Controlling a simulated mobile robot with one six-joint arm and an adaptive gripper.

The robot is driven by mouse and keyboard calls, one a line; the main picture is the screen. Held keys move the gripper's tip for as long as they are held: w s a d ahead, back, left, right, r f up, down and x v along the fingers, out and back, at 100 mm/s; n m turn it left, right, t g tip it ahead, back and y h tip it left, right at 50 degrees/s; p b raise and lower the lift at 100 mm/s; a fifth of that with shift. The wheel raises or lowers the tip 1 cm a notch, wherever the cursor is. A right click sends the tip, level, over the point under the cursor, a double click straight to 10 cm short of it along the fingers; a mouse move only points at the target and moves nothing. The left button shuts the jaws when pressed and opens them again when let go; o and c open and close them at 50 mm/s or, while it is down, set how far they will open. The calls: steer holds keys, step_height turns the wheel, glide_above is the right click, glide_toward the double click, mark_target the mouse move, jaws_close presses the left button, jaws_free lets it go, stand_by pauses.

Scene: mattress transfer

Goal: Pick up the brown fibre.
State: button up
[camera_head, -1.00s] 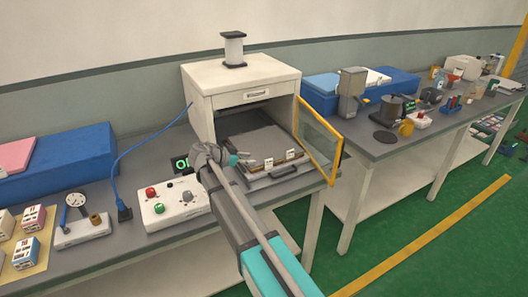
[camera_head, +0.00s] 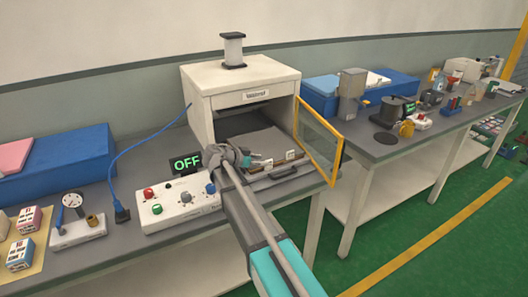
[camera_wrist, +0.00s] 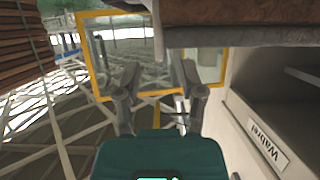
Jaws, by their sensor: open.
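My gripper (camera_head: 259,161) is open, with nothing between its fingers, at the front of the open white oven (camera_head: 245,82). Its fingers also show apart in the wrist view (camera_wrist: 160,82). A thin brown edge, perhaps the brown fibre (camera_head: 262,168), shows at the front of the tray below a grey slab (camera_head: 262,143). Small white tags stand there. In the wrist view a brown band (camera_wrist: 225,11) lies at the upper right, beside a mottled grey slab (camera_wrist: 275,36). My arm hides the left part of the tray.
The oven's yellow-framed glass door (camera_head: 321,141) stands open to the right, and shows beyond my fingers in the wrist view. A control box (camera_head: 178,207) and an OFF display (camera_head: 187,162) stand left of my arm. A second table (camera_head: 400,140) is at right.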

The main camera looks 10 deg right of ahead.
mark_target(268, 161)
steer(key=shift+b+x, duration=0.5)
steer(key=shift+x, duration=1.2)
jaws_close()
